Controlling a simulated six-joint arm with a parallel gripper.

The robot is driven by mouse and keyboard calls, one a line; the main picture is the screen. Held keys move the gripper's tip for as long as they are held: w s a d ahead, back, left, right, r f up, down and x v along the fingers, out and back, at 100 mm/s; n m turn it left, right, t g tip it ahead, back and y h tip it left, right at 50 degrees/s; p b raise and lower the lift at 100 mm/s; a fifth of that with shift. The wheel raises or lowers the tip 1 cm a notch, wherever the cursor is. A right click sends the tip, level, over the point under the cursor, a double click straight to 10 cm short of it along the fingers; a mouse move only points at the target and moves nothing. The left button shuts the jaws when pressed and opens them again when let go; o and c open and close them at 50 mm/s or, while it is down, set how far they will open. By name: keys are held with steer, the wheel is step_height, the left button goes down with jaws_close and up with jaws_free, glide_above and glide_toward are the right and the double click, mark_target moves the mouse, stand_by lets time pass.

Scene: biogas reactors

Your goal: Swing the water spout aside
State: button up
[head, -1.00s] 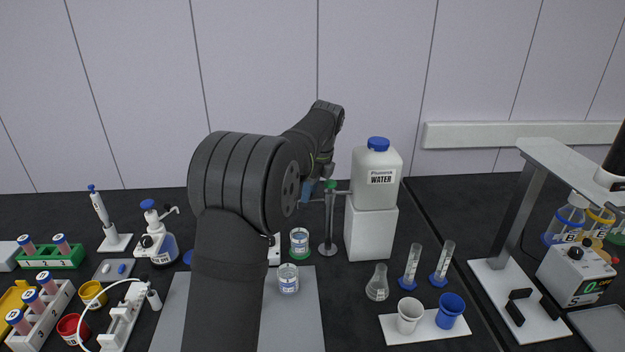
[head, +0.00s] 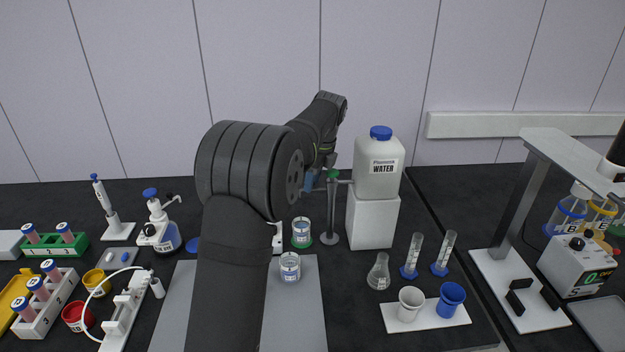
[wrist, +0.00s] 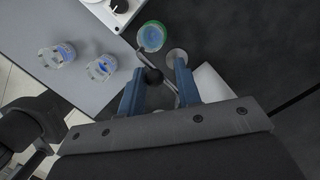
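The water spout is a thin grey tube (wrist: 174,92) with a black ball (wrist: 153,76), seen in the wrist view between my fingers. My gripper (wrist: 158,84) is open, its two blue fingers apart on either side of the ball and tube. I cannot tell whether either finger touches them. In the head view my gripper (head: 311,180) is beside the top of the spout's grey post (head: 331,212), left of a green part (head: 333,174). The white water bottle (head: 378,165) with a blue cap stands on a white block (head: 371,219) just to the right. My arm hides part of the spout.
A green-ringed glass jar (head: 301,232) stands left of the post, and another jar (head: 290,267) sits on a grey mat (head: 303,309). A flask (head: 379,272) and two cylinders stand to the right.

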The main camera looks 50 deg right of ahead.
steer(key=shift+w+d, duration=0.6)
steer(key=shift+d, duration=0.25)
steer(key=shift+w+d, duration=0.2)
steer(key=shift+d, duration=1.4)
steer(key=shift+s+a, duration=0.1)
steer(key=shift+a, duration=0.15)
steer(key=w+v, duration=0.1)
steer(key=v, duration=0.6)
steer(key=shift+w+a+r, duration=0.2)
steer(key=shift+w+r, duration=0.05)
steer(key=shift+r, duration=0.05)
